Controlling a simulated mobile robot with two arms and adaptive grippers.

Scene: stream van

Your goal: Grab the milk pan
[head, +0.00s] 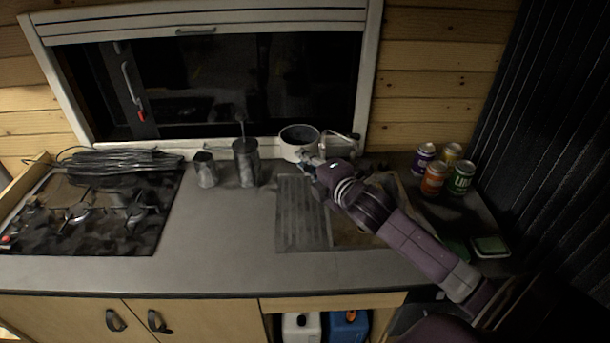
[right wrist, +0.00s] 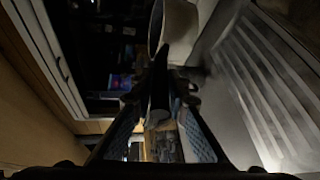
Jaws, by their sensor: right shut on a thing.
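The milk pan (head: 299,140) is a pale, round pan at the back of the counter, below the window and beside the sink's ribbed drainboard. My right gripper (head: 312,164) is at the near side of the pan and is shut on its handle, which the gripper mostly hides in the head view. In the right wrist view, the pale pan (right wrist: 178,32) shows at the top, with its dark handle running down between the fingers (right wrist: 160,95). Whether the pan touches the counter is hard to tell. My left gripper is not in view.
A small metal jug (head: 206,170) and a taller metal canister (head: 246,165) stand left of the pan. A gas hob (head: 90,215) is at the left. Several cans (head: 433,179) stand at the right. The faucet (head: 340,146) is close to the pan. The middle counter (head: 215,235) is clear.

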